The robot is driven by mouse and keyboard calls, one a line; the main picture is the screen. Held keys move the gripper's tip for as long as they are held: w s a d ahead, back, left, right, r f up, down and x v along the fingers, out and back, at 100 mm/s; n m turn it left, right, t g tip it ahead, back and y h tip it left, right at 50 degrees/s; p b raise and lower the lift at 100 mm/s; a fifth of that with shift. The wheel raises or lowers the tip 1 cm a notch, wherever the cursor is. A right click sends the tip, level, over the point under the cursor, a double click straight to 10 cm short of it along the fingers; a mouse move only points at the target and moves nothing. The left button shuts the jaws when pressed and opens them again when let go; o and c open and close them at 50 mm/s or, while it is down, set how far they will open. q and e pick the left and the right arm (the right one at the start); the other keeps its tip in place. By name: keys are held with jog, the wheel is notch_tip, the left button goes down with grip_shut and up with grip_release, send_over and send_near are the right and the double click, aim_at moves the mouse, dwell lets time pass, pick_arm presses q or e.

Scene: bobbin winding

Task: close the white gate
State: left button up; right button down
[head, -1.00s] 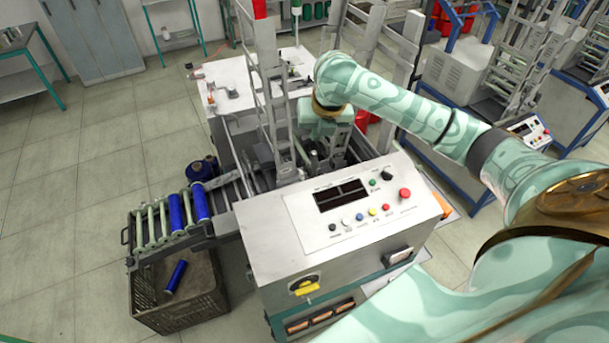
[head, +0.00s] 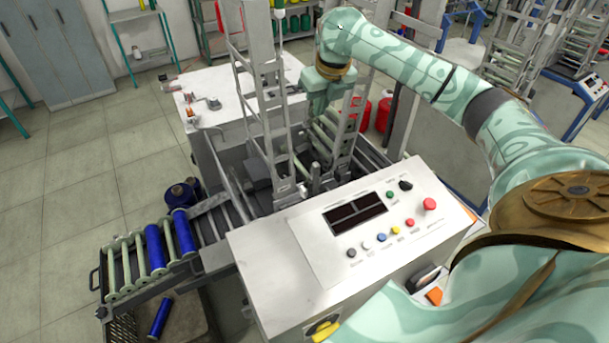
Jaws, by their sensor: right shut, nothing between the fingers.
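The winding machine has two tall pale ladder-like frames, one on the left (head: 262,112) and one on the right (head: 347,135). Both stand upright behind the control panel (head: 358,222). I cannot tell for sure which pale part is the white gate. My right gripper (head: 318,108) hangs down between the two frames, over the machine's rollers (head: 326,132). It is shut and empty. Its fingertips are small and partly hidden, and I cannot tell whether they touch a frame. My left gripper is not in view.
A roller rack (head: 122,268) with green and blue bobbins extends at the left, above a dark crate (head: 190,315). A white worktop (head: 225,88) with small tools is behind. Red containers (head: 384,115) stand right of the frames.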

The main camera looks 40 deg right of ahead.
jog(key=s+a+f+b+x, duration=0.1)
jog(key=s+b+x, duration=0.2)
jog(key=b+x, duration=1.05)
jog(key=b, duration=0.6)
send_near(301, 189)
jog(key=s+r, duration=0.2)
jog(key=s, duration=0.2)
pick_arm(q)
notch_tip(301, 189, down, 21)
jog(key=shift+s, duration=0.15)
pick_arm(e)
jog(key=shift+w+a+r+g, duration=0.1)
jog(key=shift+w+r+g, duration=0.05)
jog(key=shift+r+g, duration=0.15)
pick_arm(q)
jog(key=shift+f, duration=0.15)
pick_arm(e)
jog(key=shift+f, duration=0.1)
pick_arm(q)
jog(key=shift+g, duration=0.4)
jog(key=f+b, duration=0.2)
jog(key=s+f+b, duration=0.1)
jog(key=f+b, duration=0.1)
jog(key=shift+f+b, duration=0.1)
jog(key=shift+b, duration=0.2)
pick_arm(e)
jog(key=x, duration=1)
